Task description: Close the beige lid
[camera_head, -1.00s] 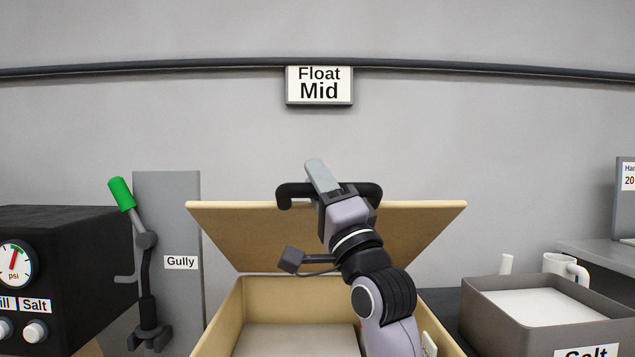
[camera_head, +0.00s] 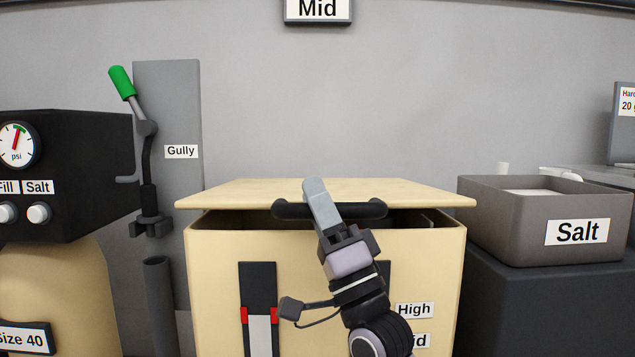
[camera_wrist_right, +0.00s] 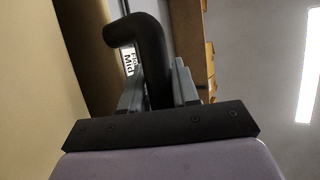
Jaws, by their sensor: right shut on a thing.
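The beige lid (camera_head: 400,190) lies nearly level over the beige box (camera_head: 215,270) in the head view. A dark gap shows under its front edge, so it is a little raised from the rim. A black bar handle (camera_head: 290,209) runs along the lid's front edge. My right gripper (camera_head: 318,190) is shut on this handle near its middle. The right wrist view shows the black handle (camera_wrist_right: 150,60) between the two grey fingers (camera_wrist_right: 157,85). My left gripper is in neither view.
A grey Salt bin (camera_head: 480,215) stands to the right on a dark block. To the left are a grey Gully panel (camera_head: 175,100) with a green-tipped lever (camera_head: 122,82) and a black gauge box (camera_head: 80,150).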

